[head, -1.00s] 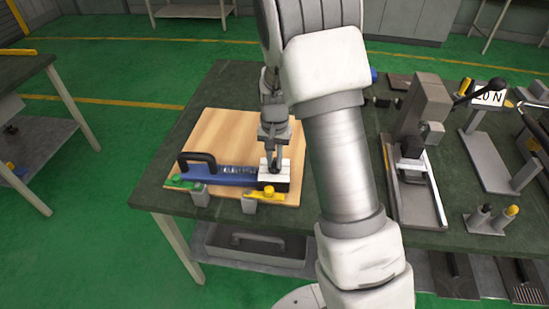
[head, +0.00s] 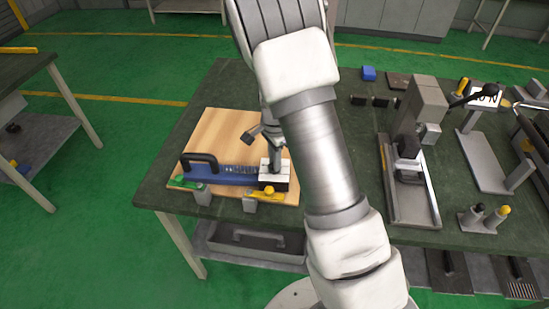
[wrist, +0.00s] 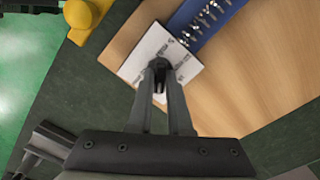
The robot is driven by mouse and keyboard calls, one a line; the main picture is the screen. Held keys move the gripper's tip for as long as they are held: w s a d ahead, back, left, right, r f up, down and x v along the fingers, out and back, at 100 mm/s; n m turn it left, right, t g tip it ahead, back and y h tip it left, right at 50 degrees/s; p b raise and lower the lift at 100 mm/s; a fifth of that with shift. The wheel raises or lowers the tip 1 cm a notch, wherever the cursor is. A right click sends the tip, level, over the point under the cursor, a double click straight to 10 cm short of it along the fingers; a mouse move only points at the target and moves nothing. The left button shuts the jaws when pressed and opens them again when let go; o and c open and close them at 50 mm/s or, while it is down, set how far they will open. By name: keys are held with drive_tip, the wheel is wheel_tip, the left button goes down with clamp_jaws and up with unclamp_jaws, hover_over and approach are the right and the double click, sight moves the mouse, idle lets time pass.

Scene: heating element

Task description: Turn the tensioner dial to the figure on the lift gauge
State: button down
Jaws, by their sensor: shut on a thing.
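The blue tool (head: 230,176) with a black handle lies on the wooden board. At its right end is a black block with a white marked plate (head: 277,168); the plate also shows in the wrist view (wrist: 135,70), its print too small to read. My gripper (head: 274,168) reaches down onto this plate. In the wrist view my gripper (wrist: 160,85) is shut on a small dark dial (wrist: 161,72) at the plate's middle, mostly hidden by the fingers. A white gauge card (head: 484,97) at the right is partly covered by a black lever knob, its figure not fully readable.
A grey press (head: 425,110) stands right of my arm. A blue block (head: 369,73) lies at the back. Bare bench top lies between the board and press.

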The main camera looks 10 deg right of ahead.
drive_tip(key=shift+m, duration=0.4)
drive_tip(key=c, duration=0.8)
unclamp_jaws()
drive_tip(key=shift+c, duration=0.2)
wheel_tip(320, 180, up, 18)
drive_tip(key=p, duration=0.1)
drive_tip(key=shift+f+p, duration=0.25)
drive_tip(key=shift+p, duration=0.05)
